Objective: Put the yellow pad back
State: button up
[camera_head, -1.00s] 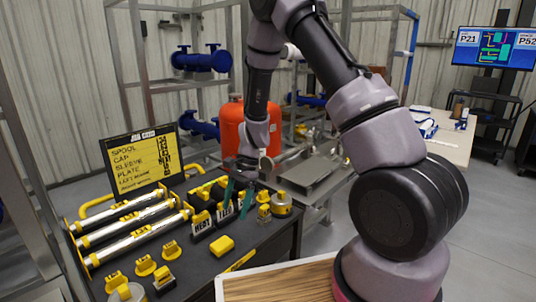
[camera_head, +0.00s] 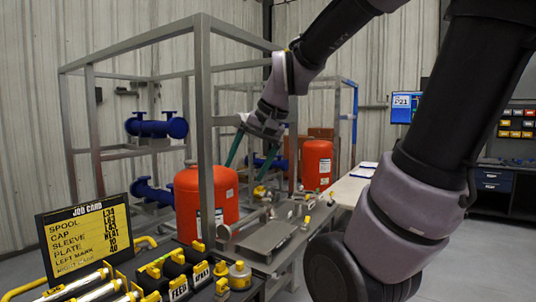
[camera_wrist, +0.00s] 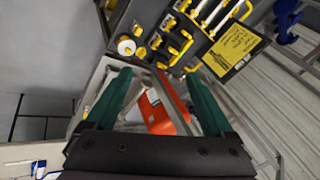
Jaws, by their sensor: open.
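My gripper (camera_head: 246,168) is raised in the air beyond the dark bench, with its teal fingers apart and nothing between them. In the wrist view my gripper (camera_wrist: 157,76) is also open and empty. The dark bench (camera_wrist: 198,42) with yellow-trimmed parts lies beyond the fingertips there. I cannot tell which of its small yellow pieces is the yellow pad. The part of the bench top where a loose yellow block lay earlier is below the edge of the head view.
A job card board (camera_head: 88,240) stands at the bench's back. Red tanks (camera_head: 205,203) (camera_head: 317,164) stand near the grey metal rack (camera_head: 204,110). Blue pipe spools (camera_head: 156,127) sit on the rack. A grey plate (camera_head: 268,237) lies on a side table. A monitor (camera_head: 404,107) is at right.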

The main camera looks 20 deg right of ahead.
jog(key=s+d+r+n+t+h, duration=0.1)
jog(key=s+d+r+t, duration=0.1)
jog(key=s, duration=0.3)
jog(key=shift+s+d+r, duration=0.25)
jog(key=shift+d+r, duration=0.25)
